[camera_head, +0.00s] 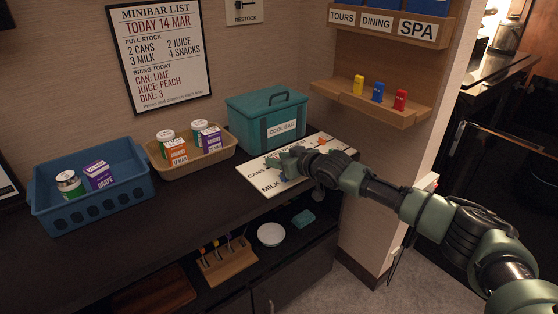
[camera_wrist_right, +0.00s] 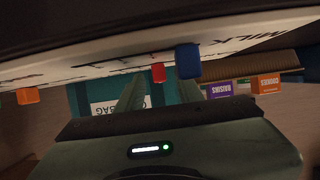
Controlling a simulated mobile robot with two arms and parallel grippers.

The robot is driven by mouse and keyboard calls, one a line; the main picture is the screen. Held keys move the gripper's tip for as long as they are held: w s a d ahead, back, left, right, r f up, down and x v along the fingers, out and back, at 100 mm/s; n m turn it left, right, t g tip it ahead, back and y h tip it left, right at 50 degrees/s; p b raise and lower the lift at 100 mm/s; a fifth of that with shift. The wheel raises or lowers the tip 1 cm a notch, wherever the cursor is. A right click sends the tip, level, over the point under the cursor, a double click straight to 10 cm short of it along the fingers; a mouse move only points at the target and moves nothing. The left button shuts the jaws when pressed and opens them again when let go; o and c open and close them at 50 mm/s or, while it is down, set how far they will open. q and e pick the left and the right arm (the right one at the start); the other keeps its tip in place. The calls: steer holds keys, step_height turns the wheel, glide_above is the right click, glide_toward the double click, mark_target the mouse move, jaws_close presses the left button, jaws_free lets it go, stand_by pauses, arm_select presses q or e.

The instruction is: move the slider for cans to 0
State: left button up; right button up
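The white slider board (camera_head: 262,189) lies on the dark counter, with the words CANS and MILK at its left end. My right gripper (camera_head: 287,162) is low over the board and covers part of it. In the right wrist view its two fingers (camera_wrist_right: 159,80) are apart, and a red knob (camera_wrist_right: 158,72) shows between them; contact cannot be told. A blue knob (camera_wrist_right: 187,60) overlaps one finger in that view. An orange knob (camera_wrist_right: 27,96) is farther off, also seen in the head view (camera_head: 318,140). Which knob is for cans cannot be told. My left gripper is out of view.
A teal cool bag (camera_head: 258,115) stands right behind the board. A tan tray (camera_head: 200,160) with cans and snack boxes and a blue basket (camera_head: 105,205) are to the left. A wall shelf (camera_head: 372,108) with small coloured blocks hangs at right.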

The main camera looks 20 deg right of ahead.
jaws_close()
stand_by(1.4)
